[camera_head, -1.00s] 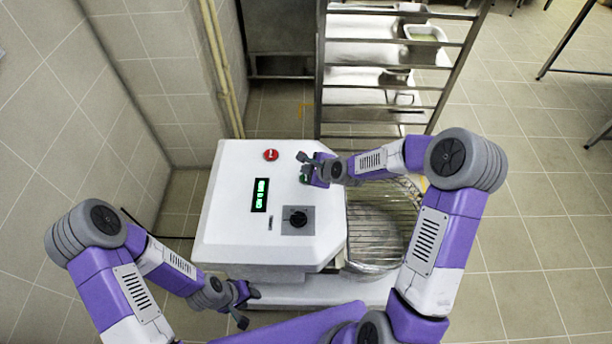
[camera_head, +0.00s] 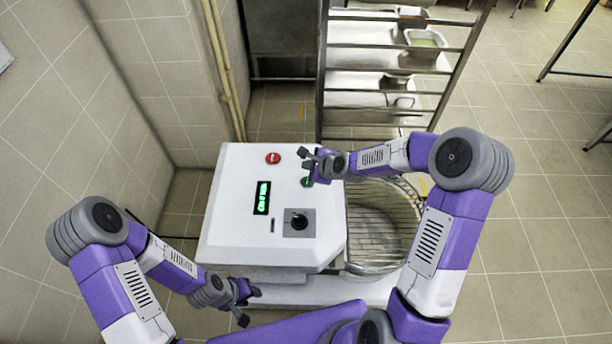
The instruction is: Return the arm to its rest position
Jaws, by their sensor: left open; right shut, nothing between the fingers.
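My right gripper (camera_head: 305,160) is shut and empty. It reaches in from the right over the top of the white machine (camera_head: 235,235), close to its green button (camera_head: 306,182). Whether it touches the machine, I cannot tell. My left gripper (camera_head: 248,306) is open and empty, low in front of the machine near its lower front edge.
The machine has a red button (camera_head: 273,158), a lit green display (camera_head: 262,198) and a black knob (camera_head: 299,222). A wire guard (camera_head: 380,225) sits at its right. A metal rack (camera_head: 385,80) stands behind. A tiled wall (camera_head: 80,120) is at left; floor (camera_head: 540,240) is clear at right.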

